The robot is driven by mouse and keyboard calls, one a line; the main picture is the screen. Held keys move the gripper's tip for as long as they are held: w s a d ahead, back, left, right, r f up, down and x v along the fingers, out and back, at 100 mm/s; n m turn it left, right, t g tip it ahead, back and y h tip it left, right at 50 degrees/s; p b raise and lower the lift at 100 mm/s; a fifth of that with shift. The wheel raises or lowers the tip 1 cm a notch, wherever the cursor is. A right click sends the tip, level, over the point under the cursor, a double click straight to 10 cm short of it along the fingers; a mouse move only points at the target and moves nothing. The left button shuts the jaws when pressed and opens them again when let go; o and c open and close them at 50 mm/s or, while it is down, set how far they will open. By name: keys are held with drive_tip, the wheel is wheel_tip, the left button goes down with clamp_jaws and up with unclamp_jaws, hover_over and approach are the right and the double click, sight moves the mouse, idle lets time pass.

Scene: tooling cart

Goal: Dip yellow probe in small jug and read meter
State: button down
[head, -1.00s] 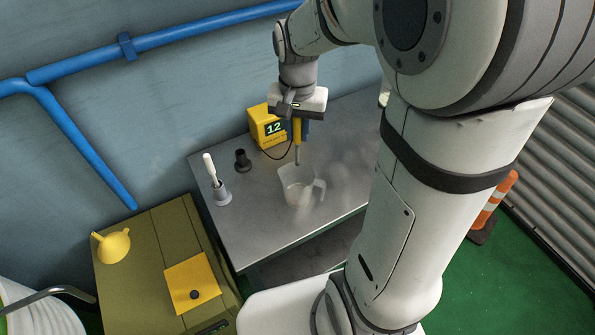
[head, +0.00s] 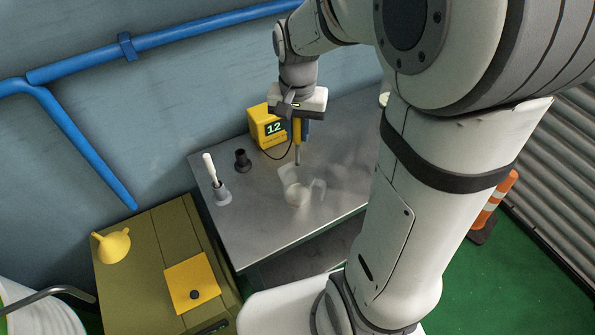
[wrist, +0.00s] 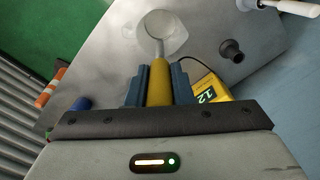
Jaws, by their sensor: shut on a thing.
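My gripper (head: 297,120) is shut on the yellow probe (head: 297,131), which hangs down with its grey metal tip lowest. In the wrist view the yellow probe (wrist: 159,84) sits between the blue fingers (wrist: 157,85). The clear small jug (head: 298,192) stands on the metal cart top. In the wrist view the probe tip overlaps the jug (wrist: 163,32); I cannot tell whether it is inside. In the head view the tip shows near the jug's far rim. The yellow meter (head: 266,126) reads 12, and a dark cable runs from it to the probe.
A black holder (head: 242,160) and a white-handled tool in a grey stand (head: 221,194) are on the left of the cart top (head: 262,232). A yellow funnel (head: 112,246) and a yellow plate (head: 192,282) lie on the olive cabinet. An orange cone (head: 492,207) stands at right.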

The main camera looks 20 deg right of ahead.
drive_tip(key=shift+r+p, duration=1.6)
drive_tip(key=shift+r, duration=0.5)
drive_tip(key=shift+f, duration=0.2)
